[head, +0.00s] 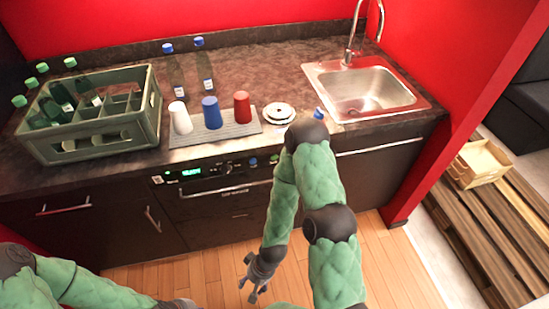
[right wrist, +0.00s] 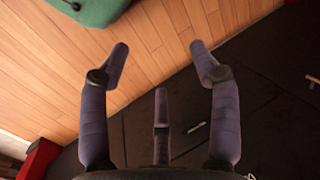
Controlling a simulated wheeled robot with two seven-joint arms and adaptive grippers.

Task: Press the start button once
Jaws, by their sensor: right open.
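The control panel (head: 215,170) of a built-in appliance sits under the counter edge, with a lit green display (head: 191,172), a dark knob and small round buttons. A bluish button (head: 253,162) shows on its right part; I cannot read which one is start. My right gripper (head: 252,288) hangs low above the floor, in front of and well below the panel, touching nothing. In the right wrist view its fingers (right wrist: 160,62) are spread and empty, facing floor and dark cabinet fronts. My left gripper (head: 182,303) barely shows at the bottom edge, its fingers hidden.
The counter holds a green crate (head: 100,146) of bottles, white, blue and red cups on a grey mat (head: 240,128), stacked plates (head: 279,112), two bottles and a sink (head: 365,90). The appliance handle (head: 225,189) juts out below the panel. Wooden floor is clear in front.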

